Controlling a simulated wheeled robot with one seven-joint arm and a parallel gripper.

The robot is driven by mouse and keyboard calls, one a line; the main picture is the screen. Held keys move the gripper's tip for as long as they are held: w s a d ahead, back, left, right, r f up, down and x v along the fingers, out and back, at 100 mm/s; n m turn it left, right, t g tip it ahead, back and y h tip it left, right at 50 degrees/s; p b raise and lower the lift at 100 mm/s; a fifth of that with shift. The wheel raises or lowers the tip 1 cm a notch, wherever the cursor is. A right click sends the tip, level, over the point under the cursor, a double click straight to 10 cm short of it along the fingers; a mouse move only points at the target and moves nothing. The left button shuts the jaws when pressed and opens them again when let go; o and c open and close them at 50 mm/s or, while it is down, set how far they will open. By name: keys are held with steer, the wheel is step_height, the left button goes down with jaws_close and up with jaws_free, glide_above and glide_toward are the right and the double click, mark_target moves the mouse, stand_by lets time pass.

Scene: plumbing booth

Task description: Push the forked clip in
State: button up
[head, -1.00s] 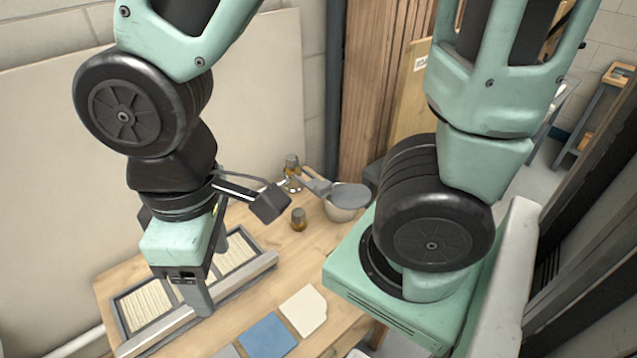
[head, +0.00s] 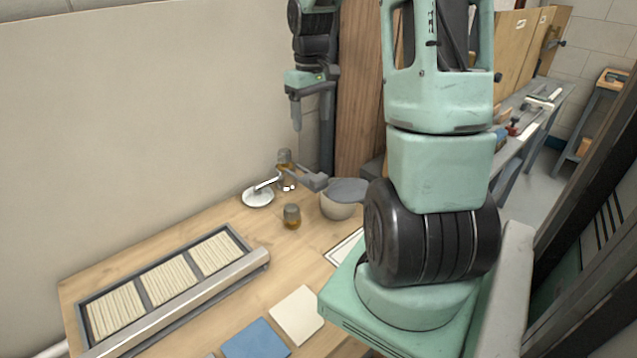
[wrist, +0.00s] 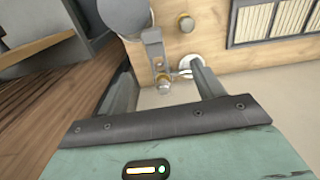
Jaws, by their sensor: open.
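A thin silver piece that looks forked (head: 268,183) lies by a white round disc (head: 258,198) at the back of the bench, beside a grey bracket-like part (head: 308,178). I cannot tell for sure that it is the clip, or how far in it sits. A brass-and-grey cylinder (head: 285,165) stands behind the bracket. In the wrist view, the bracket (wrist: 153,45) and cylinder (wrist: 163,86) show between my fingers (wrist: 160,90); my right finger partly hides the disc (wrist: 187,60).
A framed tray of ribbed panels (head: 237,231) fills the bench's left. Blue (head: 257,338) and cream (head: 297,315) sheets lie in front. A wall stands behind.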

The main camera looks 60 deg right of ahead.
mark_target(319, 177)
steer(key=f, duration=0.6)
steer(key=d+f, duration=0.1)
steer(key=f, duration=0.4)
steer(key=s+f, duration=0.1)
steer(key=f, duration=0.5)
steer(key=shift+d+f+b, duration=0.35)
steer(key=shift+d+b, duration=0.05)
